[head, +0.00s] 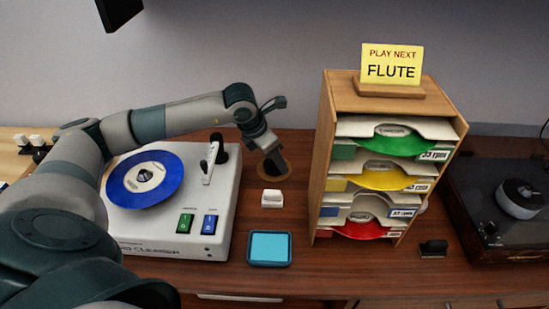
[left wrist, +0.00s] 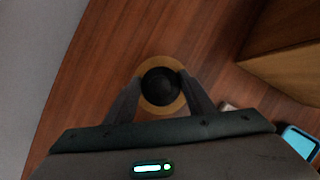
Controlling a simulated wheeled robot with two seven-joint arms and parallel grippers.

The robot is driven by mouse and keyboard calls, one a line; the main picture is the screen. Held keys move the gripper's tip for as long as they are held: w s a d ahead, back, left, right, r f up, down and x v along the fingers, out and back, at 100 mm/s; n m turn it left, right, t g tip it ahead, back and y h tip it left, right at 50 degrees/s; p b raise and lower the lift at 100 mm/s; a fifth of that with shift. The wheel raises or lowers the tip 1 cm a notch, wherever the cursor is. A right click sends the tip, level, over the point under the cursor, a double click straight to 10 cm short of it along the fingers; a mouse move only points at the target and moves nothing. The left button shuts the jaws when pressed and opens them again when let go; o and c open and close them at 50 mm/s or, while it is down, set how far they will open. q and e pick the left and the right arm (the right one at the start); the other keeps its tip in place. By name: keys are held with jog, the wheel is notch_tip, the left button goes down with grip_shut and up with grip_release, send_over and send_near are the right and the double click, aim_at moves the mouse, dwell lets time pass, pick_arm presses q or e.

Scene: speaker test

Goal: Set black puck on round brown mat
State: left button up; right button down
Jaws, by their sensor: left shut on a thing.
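The black puck (left wrist: 160,85) sits between the fingertips of my left gripper (left wrist: 160,88), which is shut on it. In the left wrist view the round brown mat (left wrist: 160,110) shows as a tan ring all around the puck. In the head view my left gripper (head: 273,163) points down at the mat (head: 288,172), left of the wooden rack. The gripper hides most of the mat there, and the puck is hard to make out. I cannot tell whether the puck touches the mat. My right gripper is not in view.
The wooden rack (head: 319,170) of record sleeves stands right, with a yellow sign (head: 391,62) on top. A small white block (head: 272,198) and a blue-topped pad (head: 270,248) lie in front. A turntable (head: 480,185) is far right.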

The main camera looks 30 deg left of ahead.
pick_arm(q)
jog(key=o, duration=1.2)
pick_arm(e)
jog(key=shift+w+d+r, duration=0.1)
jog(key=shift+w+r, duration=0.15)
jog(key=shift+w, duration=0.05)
pick_arm(q)
jog(key=shift+r, duration=0.1)
jog(key=shift+r+p, duration=0.1)
jog(key=shift+p, duration=0.2)
jog(key=shift+s+r, duration=0.1)
jog(key=shift+r, duration=0.2)
jog(key=b+v, duration=0.1)
jog(key=v, duration=1)
jog(key=shift+b, duration=0.4)
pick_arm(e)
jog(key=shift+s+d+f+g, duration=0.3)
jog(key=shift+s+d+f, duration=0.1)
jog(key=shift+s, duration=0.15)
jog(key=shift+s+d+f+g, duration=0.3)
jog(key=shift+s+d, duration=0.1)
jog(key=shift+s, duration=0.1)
